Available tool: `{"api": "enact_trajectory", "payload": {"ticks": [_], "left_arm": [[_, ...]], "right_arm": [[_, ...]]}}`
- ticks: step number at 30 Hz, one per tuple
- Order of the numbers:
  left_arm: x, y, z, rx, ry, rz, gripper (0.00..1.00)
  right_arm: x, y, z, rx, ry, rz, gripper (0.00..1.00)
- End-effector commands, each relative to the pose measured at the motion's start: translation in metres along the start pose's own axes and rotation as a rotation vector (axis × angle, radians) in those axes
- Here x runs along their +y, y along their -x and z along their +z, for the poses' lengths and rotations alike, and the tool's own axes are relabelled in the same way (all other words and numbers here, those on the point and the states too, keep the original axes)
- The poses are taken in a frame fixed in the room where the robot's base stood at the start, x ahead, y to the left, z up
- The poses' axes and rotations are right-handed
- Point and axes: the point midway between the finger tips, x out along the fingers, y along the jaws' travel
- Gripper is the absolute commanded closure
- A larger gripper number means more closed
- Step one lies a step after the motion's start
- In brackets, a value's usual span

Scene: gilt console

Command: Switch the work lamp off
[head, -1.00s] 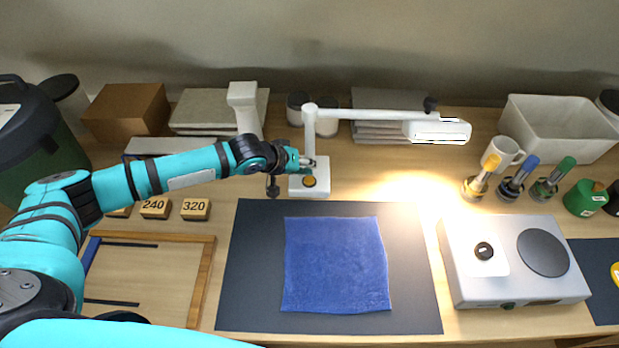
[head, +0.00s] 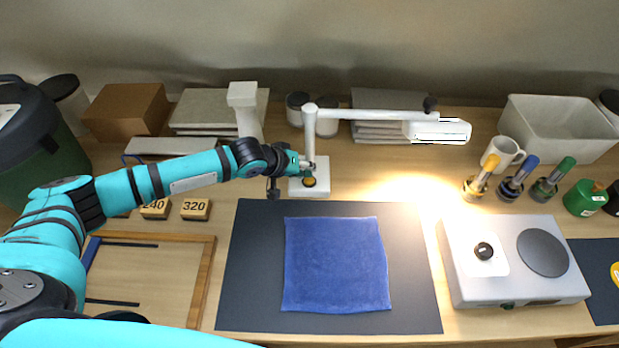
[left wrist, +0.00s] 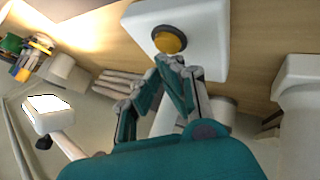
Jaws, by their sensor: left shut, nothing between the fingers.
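The white work lamp (head: 311,132) stands at the back of the bench, its arm reaching right to a lit head (head: 440,131) that throws a bright patch on the wood. Its square white base (head: 322,187) carries a round amber button (head: 309,182). The button (left wrist: 168,39) and base (left wrist: 212,25) also show in the left wrist view, with the lit head (left wrist: 47,108) at left. My left gripper (head: 309,167) is shut and empty, its fingertips close over the button; I cannot tell whether they touch it. My right gripper is not in view.
A dark mat (head: 412,290) with a blue cloth (head: 335,265) lies in front of the lamp. A hotplate (head: 515,291), several coloured-handled tools and a white mug (head: 502,152) stand right. Number blocks (head: 195,210) and a wooden frame (head: 203,275) lie left.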

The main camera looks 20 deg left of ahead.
Motion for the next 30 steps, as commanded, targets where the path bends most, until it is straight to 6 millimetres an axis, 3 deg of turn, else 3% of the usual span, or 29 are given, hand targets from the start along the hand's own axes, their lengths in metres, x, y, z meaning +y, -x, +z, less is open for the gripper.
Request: {"api": "enact_trajectory", "payload": {"ticks": [30], "left_arm": [[-0.001,-0.0015,0.0015,-0.001,0.001,0.0,1.0]], "right_arm": [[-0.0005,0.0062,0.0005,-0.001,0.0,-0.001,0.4]]}}
